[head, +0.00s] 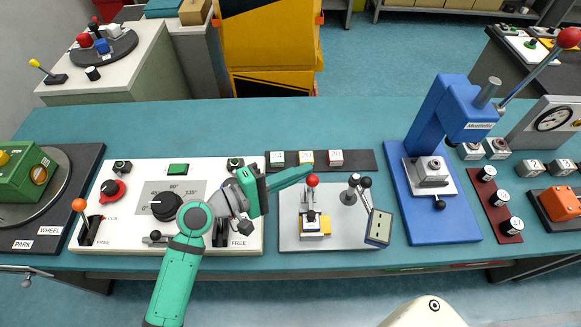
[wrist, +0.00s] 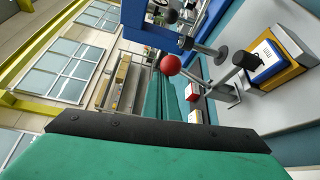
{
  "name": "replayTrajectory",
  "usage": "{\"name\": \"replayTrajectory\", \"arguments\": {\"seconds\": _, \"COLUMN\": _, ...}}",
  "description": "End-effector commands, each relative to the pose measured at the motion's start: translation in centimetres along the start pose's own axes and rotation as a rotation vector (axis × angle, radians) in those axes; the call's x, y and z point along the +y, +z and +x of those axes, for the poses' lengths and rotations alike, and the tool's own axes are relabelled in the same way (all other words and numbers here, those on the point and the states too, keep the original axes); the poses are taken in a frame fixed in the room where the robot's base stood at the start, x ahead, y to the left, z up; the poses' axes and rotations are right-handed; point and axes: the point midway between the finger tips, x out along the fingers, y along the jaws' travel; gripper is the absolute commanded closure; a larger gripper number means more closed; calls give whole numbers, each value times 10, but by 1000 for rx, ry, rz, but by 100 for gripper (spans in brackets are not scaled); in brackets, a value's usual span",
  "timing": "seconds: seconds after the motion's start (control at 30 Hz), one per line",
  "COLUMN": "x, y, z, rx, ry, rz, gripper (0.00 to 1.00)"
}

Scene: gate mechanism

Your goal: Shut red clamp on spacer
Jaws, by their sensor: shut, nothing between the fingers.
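The red clamp (head: 312,181) stands on a light grey plate, its red ball on top of an upright-looking lever. In the wrist view the red ball (wrist: 170,65) is near the centre, with metal clamp links beside it. The spacer (head: 318,226) is a small block with yellow at the clamp's foot; in the wrist view it seems to be the block with a blue side (wrist: 266,62). I cannot tell whether the clamp presses on it. My gripper (head: 306,171) is shut and empty, its tip just left of the red ball. Contact is unclear.
A second lever with black knobs (head: 352,188) and a tilted grey block (head: 379,228) stand right of the clamp. A blue press (head: 440,120) is farther right. A white dial panel (head: 135,228) lies under my arm. Labelled blocks (head: 306,157) sit behind the clamp plate.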

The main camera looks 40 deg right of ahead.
Motion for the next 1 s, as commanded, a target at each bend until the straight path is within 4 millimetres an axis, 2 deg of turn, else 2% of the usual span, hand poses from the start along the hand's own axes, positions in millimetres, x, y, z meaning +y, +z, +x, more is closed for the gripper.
{"name": "replayTrajectory", "arguments": {"seconds": 0.3, "x": -1, "y": 9, "z": 5, "rx": -20, "ry": -3, "rz": 1, "gripper": 100}}
{"name": "replayTrajectory", "arguments": {"seconds": 0.77, "x": -1, "y": 11, "z": 5, "rx": -27, "ry": -5, "rz": 1, "gripper": 100}}
{"name": "replayTrajectory", "arguments": {"seconds": 0.87, "x": -1, "y": 10, "z": -1, "rx": -24, "ry": -5, "rz": 1, "gripper": 100}}
{"name": "replayTrajectory", "arguments": {"seconds": 1.0, "x": -1, "y": 9, "z": -21, "rx": -20, "ry": -3, "rz": 0, "gripper": 100}}
